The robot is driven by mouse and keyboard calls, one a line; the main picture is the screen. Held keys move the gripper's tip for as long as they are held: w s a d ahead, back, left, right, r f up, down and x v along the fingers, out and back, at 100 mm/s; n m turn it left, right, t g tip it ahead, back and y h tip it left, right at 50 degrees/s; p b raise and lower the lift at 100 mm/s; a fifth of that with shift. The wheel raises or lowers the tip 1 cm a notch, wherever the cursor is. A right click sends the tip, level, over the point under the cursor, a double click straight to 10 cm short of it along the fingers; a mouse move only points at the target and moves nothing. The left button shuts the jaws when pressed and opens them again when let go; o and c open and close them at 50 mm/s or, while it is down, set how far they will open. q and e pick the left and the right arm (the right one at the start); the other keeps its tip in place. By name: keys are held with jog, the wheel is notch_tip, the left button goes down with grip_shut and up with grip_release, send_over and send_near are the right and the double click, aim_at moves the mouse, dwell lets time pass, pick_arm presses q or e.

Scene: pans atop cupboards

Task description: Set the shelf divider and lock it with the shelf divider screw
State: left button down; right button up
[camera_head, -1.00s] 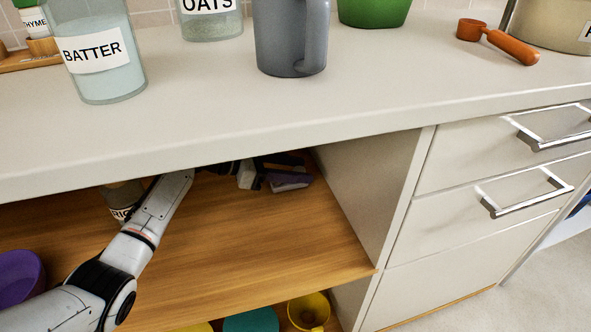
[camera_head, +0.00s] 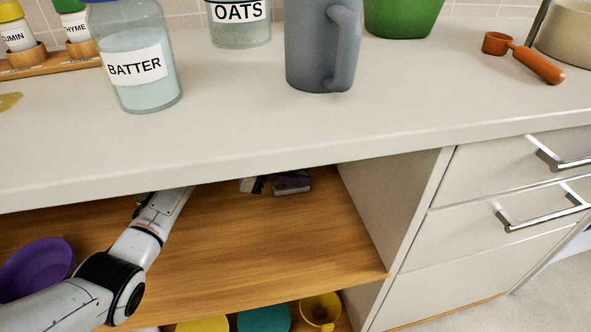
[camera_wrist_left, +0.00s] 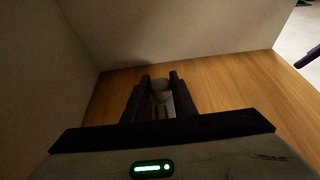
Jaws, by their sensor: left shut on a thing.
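My left arm reaches under the counter top into the open shelf compartment. My left gripper (camera_head: 290,183) is near the back of the wooden shelf (camera_head: 290,235), left of the side panel, partly hidden by the counter's edge. In the left wrist view, its two dark fingers (camera_wrist_left: 160,88) are shut on a small pale round-ended piece (camera_wrist_left: 162,90), which looks like the shelf divider screw. The fingers point toward a pale wall with the wood below. I cannot make out the shelf divider. My right gripper is not clearly in view.
The side panel (camera_head: 388,205) closes the compartment on the right. A purple bowl (camera_head: 38,268) is at left; yellow and teal dishes are below the shelf. A dark piece (camera_wrist_left: 308,57) shows at the wrist view's right edge.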

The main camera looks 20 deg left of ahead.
pick_arm(q)
jog(key=c, duration=1.5)
grip_release()
jog(key=shift+c, duration=0.2)
notch_tip(320, 180, up, 9)
jog(key=p, duration=0.4)
jog(key=shift+r+p, duration=0.4)
jog(key=shift+r, duration=0.1)
pick_arm(e)
jog(key=shift+s+d+r+m+t+h, duration=0.2)
jog(key=shift+d+r+m+t, duration=0.15)
jog(key=shift+d+r+t, duration=0.25)
jog(key=shift+s+d+r+m+t+h, duration=0.2)
jog(key=shift+d+r+m+t, duration=0.2)
jog(key=shift+d+r, duration=0.4)
jog(key=shift+w+a+r, duration=0.1)
